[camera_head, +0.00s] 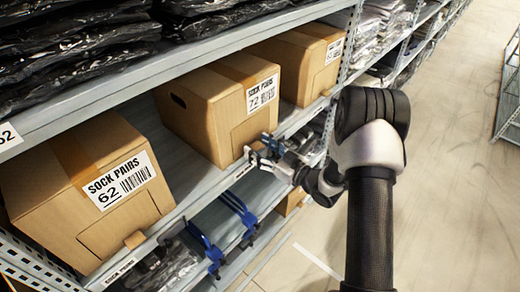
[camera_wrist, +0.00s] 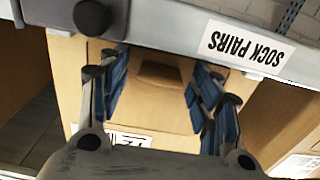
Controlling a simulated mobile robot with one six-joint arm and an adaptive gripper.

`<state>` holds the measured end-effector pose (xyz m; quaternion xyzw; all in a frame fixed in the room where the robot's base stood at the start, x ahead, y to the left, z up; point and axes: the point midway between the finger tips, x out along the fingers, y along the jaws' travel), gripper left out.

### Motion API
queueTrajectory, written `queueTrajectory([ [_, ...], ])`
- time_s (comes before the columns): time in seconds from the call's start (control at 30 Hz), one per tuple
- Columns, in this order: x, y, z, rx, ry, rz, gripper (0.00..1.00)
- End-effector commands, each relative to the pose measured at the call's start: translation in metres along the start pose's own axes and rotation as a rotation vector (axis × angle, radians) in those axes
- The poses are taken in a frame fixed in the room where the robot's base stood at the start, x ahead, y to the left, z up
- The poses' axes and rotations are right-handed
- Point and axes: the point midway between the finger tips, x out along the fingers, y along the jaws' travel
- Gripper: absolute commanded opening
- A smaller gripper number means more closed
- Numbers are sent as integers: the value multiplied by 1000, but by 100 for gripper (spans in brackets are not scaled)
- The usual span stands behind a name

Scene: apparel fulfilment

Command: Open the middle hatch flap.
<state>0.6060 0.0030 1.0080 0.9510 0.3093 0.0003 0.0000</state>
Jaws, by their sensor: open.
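The middle box (camera_head: 195,115) is a brown carton labelled "SOCK PAIRS 72" on the shelf, between two similar boxes. Its hatch flap (camera_head: 243,133) is a cut panel low on the front face and looks closed. My gripper (camera_head: 262,152), with blue finger pads, is in front of the flap's lower part and hides some of it. In the wrist view my gripper (camera_wrist: 160,88) is open, with one finger on each side of the flap's small cardboard tab (camera_wrist: 160,73). The flap (camera_wrist: 160,108) shows between the fingers. I cannot tell whether the fingers touch the cardboard.
The left box, "SOCK PAIRS 62" (camera_head: 40,180), and the right box (camera_head: 305,60) flank it. A shelf edge with a "SOCK PAIRS" label (camera_wrist: 245,43) runs close to my gripper. Dark bagged garments (camera_head: 70,45) lie above. The aisle floor (camera_head: 455,180) is clear at right.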

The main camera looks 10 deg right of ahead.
Motion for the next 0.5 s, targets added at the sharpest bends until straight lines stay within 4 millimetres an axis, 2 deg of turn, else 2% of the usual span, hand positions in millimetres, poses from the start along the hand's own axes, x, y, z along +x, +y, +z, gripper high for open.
queueTrajectory([
  [0.27,1,0,0,0,0,1,58],
  [0.5,1,0,0,0,-1,1,42],
])
